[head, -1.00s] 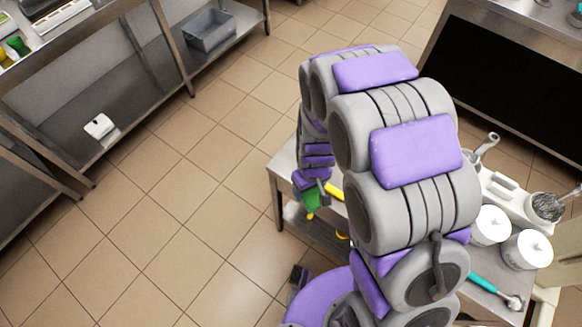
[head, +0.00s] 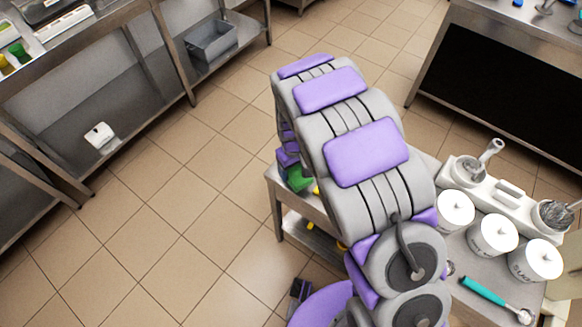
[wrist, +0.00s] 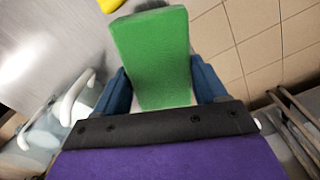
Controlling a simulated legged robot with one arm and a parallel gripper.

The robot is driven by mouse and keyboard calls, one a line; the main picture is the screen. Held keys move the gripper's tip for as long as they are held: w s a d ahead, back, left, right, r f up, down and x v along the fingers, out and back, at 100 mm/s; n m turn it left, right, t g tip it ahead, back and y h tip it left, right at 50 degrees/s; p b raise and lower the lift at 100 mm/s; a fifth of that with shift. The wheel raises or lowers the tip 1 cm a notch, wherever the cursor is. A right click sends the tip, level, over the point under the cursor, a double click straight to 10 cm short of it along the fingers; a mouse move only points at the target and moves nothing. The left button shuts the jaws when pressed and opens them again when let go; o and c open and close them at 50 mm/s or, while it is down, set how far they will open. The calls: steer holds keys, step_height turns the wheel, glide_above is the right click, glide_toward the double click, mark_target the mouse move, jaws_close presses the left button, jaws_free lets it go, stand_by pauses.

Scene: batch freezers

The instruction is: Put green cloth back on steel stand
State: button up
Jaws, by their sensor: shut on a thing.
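A green cloth (wrist: 152,50) stands out as a stiff, block-like piece between the two blue fingers of my gripper (wrist: 160,88) in the wrist view. The gripper is shut on it. In the head view the green cloth (head: 299,179) shows only in part beside my arm, near the left edge of a steel stand (head: 277,192). My arm hides much of the stand and the gripper there. In the wrist view the steel surface (wrist: 50,40) lies to the left of the cloth. I cannot tell whether the cloth touches it.
White lidded containers (head: 492,234), a white caddy (head: 507,192) and a teal-handled tool (head: 483,290) are on the steel stand's right part. A yellow item (wrist: 110,5) is beyond the cloth. Tiled floor (head: 180,215) is clear to the left; steel shelving (head: 110,80) stands farther left.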

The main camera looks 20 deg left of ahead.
steer(key=shift+w+a+f, duration=0.1)
steer(key=shift+w+a, duration=0.65)
steer(key=shift+w, duration=0.15)
steer(key=shift+w+a+f+b, duration=0.2)
steer(key=shift+a+f+b, duration=0.05)
steer(key=shift+a+b, duration=0.1)
steer(key=f+b, duration=0.1)
steer(key=f, duration=0.2)
steer(key=shift+d+f, duration=0.15)
steer(key=shift+d, duration=0.15)
steer(key=o, duration=0.9)
steer(key=shift+o, duration=0.2)
steer(key=shift+r, duration=0.2)
